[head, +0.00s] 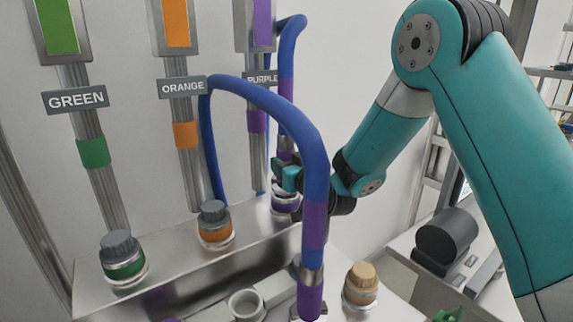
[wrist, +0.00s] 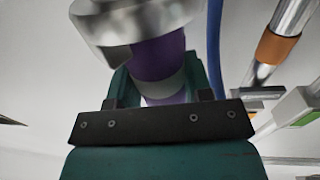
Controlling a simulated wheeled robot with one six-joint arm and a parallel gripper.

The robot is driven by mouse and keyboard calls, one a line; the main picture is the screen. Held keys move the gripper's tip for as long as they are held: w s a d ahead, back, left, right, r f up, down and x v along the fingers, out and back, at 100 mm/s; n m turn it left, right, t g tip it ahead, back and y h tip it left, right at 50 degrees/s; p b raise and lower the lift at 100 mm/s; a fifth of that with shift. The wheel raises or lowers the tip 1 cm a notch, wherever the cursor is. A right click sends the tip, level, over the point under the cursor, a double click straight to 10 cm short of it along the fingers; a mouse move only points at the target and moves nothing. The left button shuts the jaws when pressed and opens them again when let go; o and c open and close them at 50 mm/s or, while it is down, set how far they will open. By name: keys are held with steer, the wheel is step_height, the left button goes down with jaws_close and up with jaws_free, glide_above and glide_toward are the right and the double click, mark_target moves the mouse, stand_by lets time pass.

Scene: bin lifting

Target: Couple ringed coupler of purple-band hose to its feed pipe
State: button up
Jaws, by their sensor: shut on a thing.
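A blue hose with a purple band (head: 286,92) hangs at the back, in front of the purple feed pipe (head: 257,122) under the PURPLE sign. My gripper (head: 288,178) is around this hose's lower end. In the wrist view my gripper (wrist: 160,88) has its teal fingers on both sides of a purple coupler (wrist: 158,60) with a grey ring. A wide silver fitting (wrist: 130,18) meets the purple part at the top there. A purple-banded metal fitting (head: 285,203) shows just below my gripper in the head view. Whether the coupler is seated on it is hidden.
A second blue hose with a purple end (head: 314,225) arches across the front, left of my arm. Green (head: 123,258) and orange (head: 215,228) capped fittings stand along the metal ledge (head: 180,268). A tan-capped fitting (head: 361,284) stands at the front right.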

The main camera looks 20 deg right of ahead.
mark_target(287, 134)
steer(key=shift+f+b, duration=0.55)
steer(key=shift+b, duration=0.25)
stand_by(0.5)
steer(key=o, duration=1.6)
steer(key=shift+r+p, duration=4.3)
steer(key=shift+r, duration=1.8)
steer(key=shift+f, duration=0.1)
